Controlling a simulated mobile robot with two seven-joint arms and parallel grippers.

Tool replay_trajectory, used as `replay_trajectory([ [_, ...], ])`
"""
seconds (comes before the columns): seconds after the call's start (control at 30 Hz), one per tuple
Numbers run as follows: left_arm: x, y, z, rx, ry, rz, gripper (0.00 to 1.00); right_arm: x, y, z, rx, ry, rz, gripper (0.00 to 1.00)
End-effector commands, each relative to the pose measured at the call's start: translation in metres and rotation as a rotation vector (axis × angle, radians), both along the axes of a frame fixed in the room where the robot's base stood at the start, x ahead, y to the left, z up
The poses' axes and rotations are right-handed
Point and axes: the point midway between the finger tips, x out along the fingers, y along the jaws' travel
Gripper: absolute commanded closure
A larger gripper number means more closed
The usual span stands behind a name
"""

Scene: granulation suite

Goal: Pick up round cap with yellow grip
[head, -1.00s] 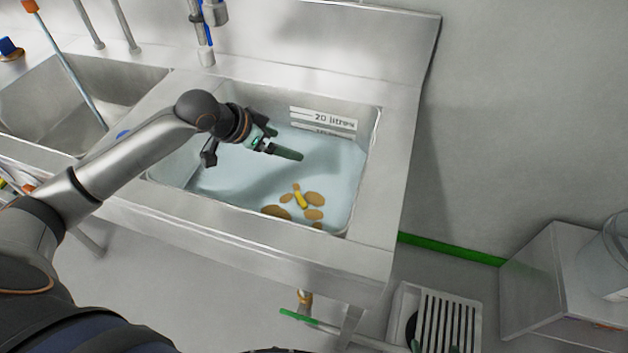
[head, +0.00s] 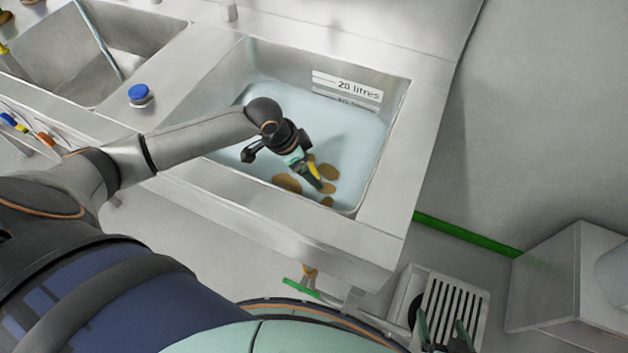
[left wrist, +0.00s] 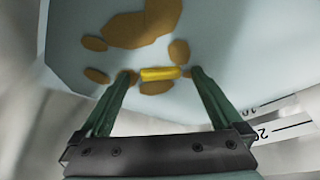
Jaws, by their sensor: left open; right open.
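The yellow grip (head: 314,171) shows as a short bar low in the filled right basin, among brown patches. In the left wrist view the yellow grip (left wrist: 160,73) lies crosswise between my fingertips. The round cap itself I cannot tell apart from the brown patches around it. My left gripper (head: 317,182) points down into the basin, at the grip. In the left wrist view its green fingers (left wrist: 161,76) are open, one on each side of the grip; I cannot tell whether they touch it. My right gripper (head: 447,333) is open and empty at the bottom right edge, over the floor grate.
The steel basin rim (head: 387,205) surrounds the pale liquid. A label reading 20 litres (head: 346,86) is on its back wall. A blue-topped item (head: 140,94) stands on the ledge left of the basin. A floor grate (head: 452,305) lies right of the sink.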

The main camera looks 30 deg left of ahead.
Motion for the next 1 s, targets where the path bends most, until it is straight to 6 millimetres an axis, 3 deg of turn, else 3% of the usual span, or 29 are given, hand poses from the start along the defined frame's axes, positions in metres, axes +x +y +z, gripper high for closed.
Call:
replay_trajectory([
  [0.2,0.009,-0.008,-0.028,-0.001,-0.001,0.0,0.0,0.002,0.0,-0.004,0.001,-0.003,0.0,0.08],
  [0.47,0.01,-0.008,-0.031,0.001,-0.002,0.0,0.0,0.002,0.0,-0.004,0.0,-0.004,0.0,0.08],
  [1.0,0.009,-0.008,-0.03,0.001,-0.001,0.0,0.58,0.002,0.0,-0.004,0.001,-0.005,0.0,0.08],
])
